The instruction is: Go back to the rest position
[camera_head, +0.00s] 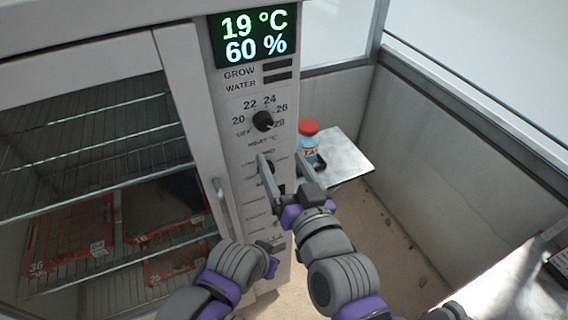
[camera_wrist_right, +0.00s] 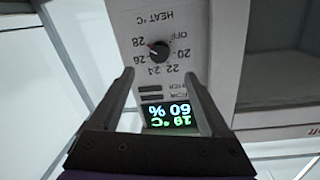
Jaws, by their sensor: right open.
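My right gripper (camera_head: 282,158) is open in front of the cabinet's control panel (camera_head: 235,93), below the heat dial (camera_head: 263,121). In the right wrist view its two fingers (camera_wrist_right: 158,72) are spread with nothing between them. The same dial (camera_wrist_right: 159,51) shows upside down there, beyond the fingertips, and its pointer appears turned toward 28. The display (camera_head: 254,36) reads 19 °C and 60 %. My left arm (camera_head: 232,270) is bent low in front of the cabinet; the state of its gripper (camera_head: 270,248) is unclear.
The cabinet's glass door (camera_head: 178,110) with a vertical handle (camera_head: 221,203) is at left, with red trays (camera_head: 68,240) on wire shelves behind it. A red-capped bottle (camera_head: 309,146) stands on a small metal shelf (camera_head: 350,160) right of my right gripper. A table (camera_head: 510,285) is at lower right.

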